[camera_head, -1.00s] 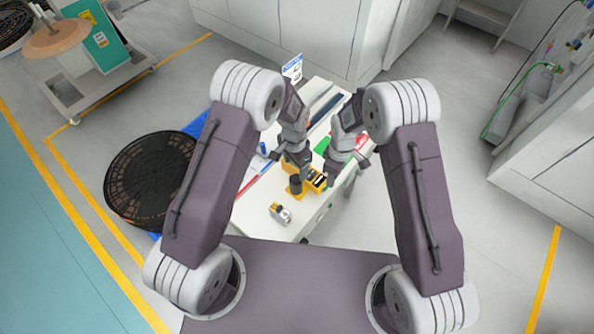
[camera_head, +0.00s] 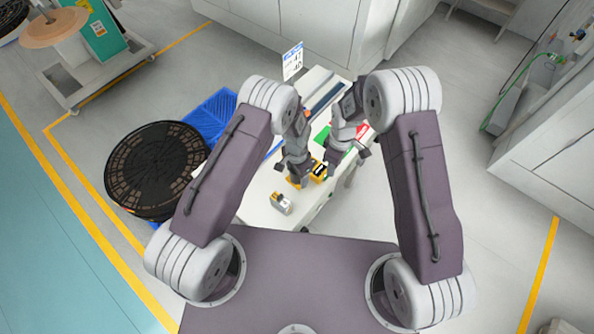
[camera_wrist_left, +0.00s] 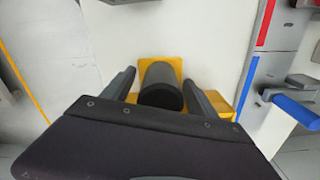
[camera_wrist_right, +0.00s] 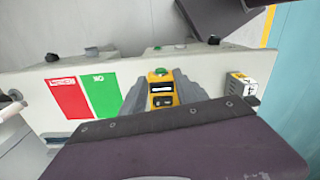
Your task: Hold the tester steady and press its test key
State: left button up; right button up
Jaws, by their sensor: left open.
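The yellow tester (camera_wrist_right: 161,98) has a pale display and a green key on top; in the head view the tester (camera_head: 318,171) is on the white bench, partly hidden by my grippers. My right gripper (camera_wrist_right: 161,76) has its fingers on either side of the tester; I cannot tell whether they touch it. In the left wrist view, a black cylinder (camera_wrist_left: 161,92) stands on a yellow base (camera_wrist_left: 176,66). My left gripper (camera_wrist_left: 160,78) is open, with its fingers on either side of the cylinder. In the head view my left gripper (camera_head: 296,170) hides the cylinder.
A red pad (camera_wrist_right: 67,97) and a green pad (camera_wrist_right: 101,96) lie beside the tester. A blue-handled tool (camera_wrist_left: 297,110) is right of my left gripper.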

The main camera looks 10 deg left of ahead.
pick_arm(q)
grip_shut()
pick_arm(e)
grip_shut()
dwell(1.6)
